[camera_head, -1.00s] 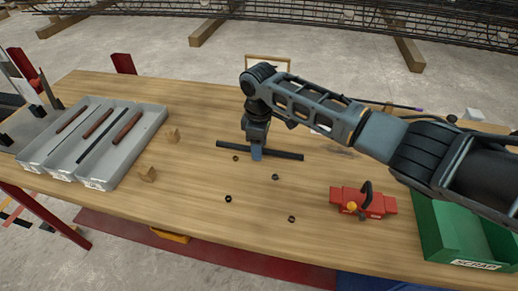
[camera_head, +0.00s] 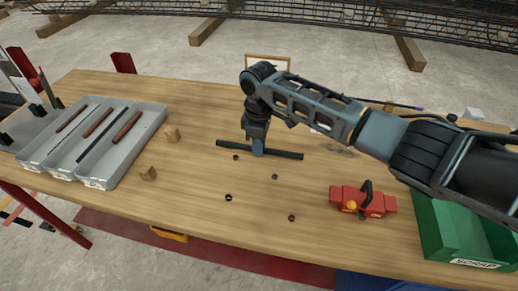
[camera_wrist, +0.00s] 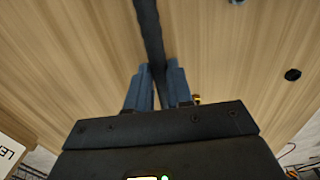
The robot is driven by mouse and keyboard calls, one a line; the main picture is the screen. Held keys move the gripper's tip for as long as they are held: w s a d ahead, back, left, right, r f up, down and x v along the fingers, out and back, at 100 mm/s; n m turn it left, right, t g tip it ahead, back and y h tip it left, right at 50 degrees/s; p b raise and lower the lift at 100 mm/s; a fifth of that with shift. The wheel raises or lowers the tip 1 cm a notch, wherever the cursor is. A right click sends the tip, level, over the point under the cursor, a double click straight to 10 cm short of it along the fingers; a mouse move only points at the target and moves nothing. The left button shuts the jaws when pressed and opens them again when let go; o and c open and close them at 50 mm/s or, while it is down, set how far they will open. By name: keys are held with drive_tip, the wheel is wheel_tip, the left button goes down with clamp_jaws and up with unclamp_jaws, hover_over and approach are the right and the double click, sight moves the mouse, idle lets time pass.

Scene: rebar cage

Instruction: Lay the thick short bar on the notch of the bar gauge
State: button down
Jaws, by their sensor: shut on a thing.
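My gripper (camera_head: 258,151) is at the middle of the wooden table, pointing down, with its blue fingers shut on a long dark bar (camera_head: 285,154). The bar lies roughly level and sticks out on both sides of the fingers; I cannot tell whether it touches the tabletop. In the wrist view the bar (camera_wrist: 149,25) runs up the picture from between the fingers of my gripper (camera_wrist: 158,75). A grey tray (camera_head: 152,118) at the left has several compartments holding dark and reddish-brown bars. I cannot make out the gauge's notch for certain.
A red tool (camera_head: 363,202) with a black handle and a green scrap bin (camera_head: 436,240) are at the right. Several small dark rings (camera_head: 228,198) lie near the front. The table's front middle is mostly clear.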

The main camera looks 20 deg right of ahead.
drive_tip(key=shift+r, duration=0.2)
drive_tip(key=shift+w+r, duration=0.1)
drive_tip(key=shift+r, duration=0.6)
drive_tip(key=r, duration=0.2)
drive_tip(key=shift+s+d+r+b, duration=0.1)
drive_tip(key=shift+s+r+b, duration=0.1)
drive_tip(key=shift+r+b, duration=0.2)
drive_tip(key=s+d+r, duration=0.3)
drive_tip(key=s+r, duration=0.3)
drive_tip(key=s, duration=0.4)
drive_tip(key=shift+s+d+r, duration=0.2)
drive_tip(key=shift+s+r, duration=0.1)
drive_tip(key=shift+s, duration=0.1)
